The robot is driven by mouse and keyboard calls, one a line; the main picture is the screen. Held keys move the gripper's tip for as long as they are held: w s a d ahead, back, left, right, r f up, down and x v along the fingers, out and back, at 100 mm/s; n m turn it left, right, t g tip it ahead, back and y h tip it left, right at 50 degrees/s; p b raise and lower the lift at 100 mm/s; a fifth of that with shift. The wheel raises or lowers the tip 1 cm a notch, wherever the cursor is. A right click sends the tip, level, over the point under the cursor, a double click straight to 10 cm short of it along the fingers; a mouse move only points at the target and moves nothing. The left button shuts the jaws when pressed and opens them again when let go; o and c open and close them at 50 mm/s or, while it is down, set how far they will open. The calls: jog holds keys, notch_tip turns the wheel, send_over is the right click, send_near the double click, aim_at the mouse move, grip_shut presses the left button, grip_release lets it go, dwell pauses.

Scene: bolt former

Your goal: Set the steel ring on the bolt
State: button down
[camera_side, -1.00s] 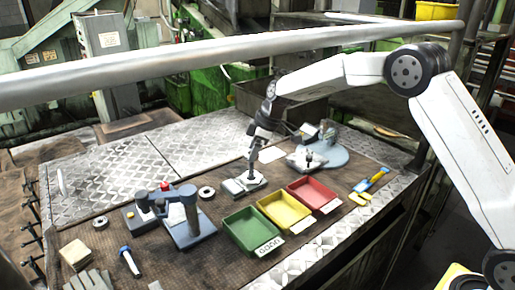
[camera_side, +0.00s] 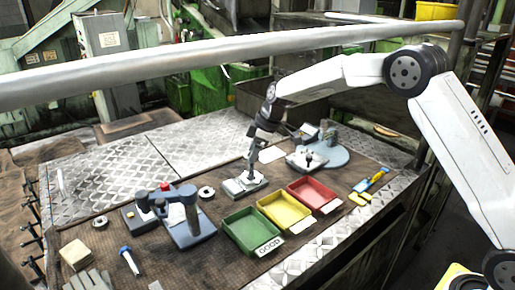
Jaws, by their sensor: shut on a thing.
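My gripper (camera_side: 252,175) points down, low over a small pale metal plate (camera_side: 236,189) in the middle of the mat. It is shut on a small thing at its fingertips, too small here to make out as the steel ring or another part. A steel ring (camera_side: 206,192) lies flat on the mat to the left, apart from my gripper. A small dark upright piece (camera_side: 308,160) stands on the blue-grey round-ended fixture at the back right; I cannot tell whether it is the bolt. Any bolt under my fingertips is hidden or too small to tell.
Green (camera_side: 240,239), yellow (camera_side: 272,218) and red (camera_side: 327,206) trays stand in front and to the right. A blue-grey press-like device (camera_side: 196,233) stands at left. A yellow-and-blue tool (camera_side: 374,181) lies at right.

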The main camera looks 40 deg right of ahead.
jog(key=shift+f, duration=0.25)
dwell(0.5)
grip_release()
jog(key=shift+r, duration=0.15)
dwell(0.5)
jog(key=shift+r, duration=2.85)
